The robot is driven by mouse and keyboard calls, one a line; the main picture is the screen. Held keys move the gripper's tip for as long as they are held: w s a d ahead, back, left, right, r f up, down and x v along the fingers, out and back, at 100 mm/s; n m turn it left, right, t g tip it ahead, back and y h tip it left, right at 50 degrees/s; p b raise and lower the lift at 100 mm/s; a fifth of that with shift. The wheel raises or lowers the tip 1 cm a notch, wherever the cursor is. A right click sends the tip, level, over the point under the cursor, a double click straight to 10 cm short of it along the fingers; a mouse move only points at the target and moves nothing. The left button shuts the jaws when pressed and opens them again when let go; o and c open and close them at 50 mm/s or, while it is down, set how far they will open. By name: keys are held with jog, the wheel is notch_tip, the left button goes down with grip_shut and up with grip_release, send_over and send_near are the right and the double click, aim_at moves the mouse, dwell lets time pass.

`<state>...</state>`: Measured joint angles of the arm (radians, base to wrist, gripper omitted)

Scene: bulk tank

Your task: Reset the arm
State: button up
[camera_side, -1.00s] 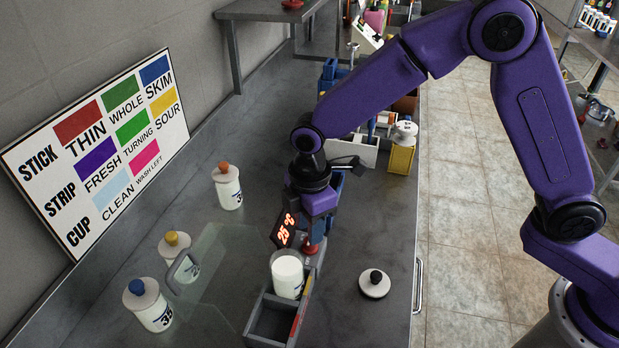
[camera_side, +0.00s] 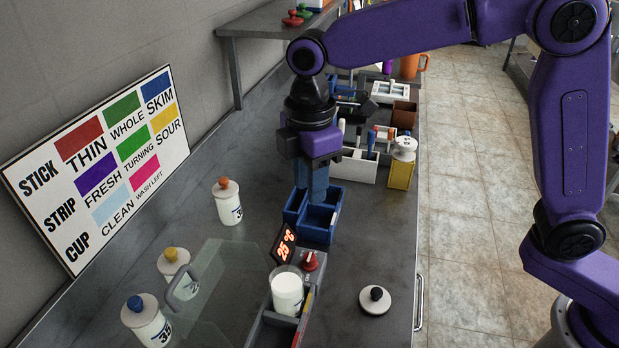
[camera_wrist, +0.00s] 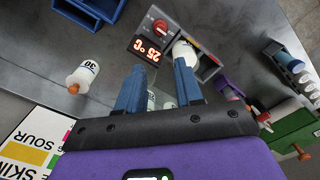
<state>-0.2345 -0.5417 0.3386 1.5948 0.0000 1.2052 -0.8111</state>
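My purple arm holds my gripper (camera_side: 314,190) pointing down over the counter, above a blue divided bin (camera_side: 318,222). In the wrist view its two blue fingers stand apart with nothing held between them, so my gripper (camera_wrist: 158,80) is open. A grey heater unit with a red knob (camera_side: 309,261) and a lit 25 °C display (camera_side: 285,243) stands below it. A white cup (camera_side: 287,290) sits in the unit. The display (camera_wrist: 147,49) and cup (camera_wrist: 185,52) also show in the wrist view.
White bottles with orange (camera_side: 228,203), yellow (camera_side: 174,270) and blue (camera_side: 147,322) caps stand at left near a clear panel (camera_side: 215,285). A white lid with a black knob (camera_side: 375,299) lies at right. A colour chart (camera_side: 100,165) leans on the wall. A tool rack (camera_side: 356,166) stands behind.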

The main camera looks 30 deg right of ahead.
jog(key=shift+s, duration=0.1)
dwell(0.3)
jog(key=s+d+f+m, duration=0.2)
jog(key=s+d, duration=1)
jog(key=s+d+f+m, duration=0.2)
jog(key=s+d+m, duration=0.1)
jog(key=s+d, duration=0.9)
jog(key=shift+d+f+m, duration=0.3)
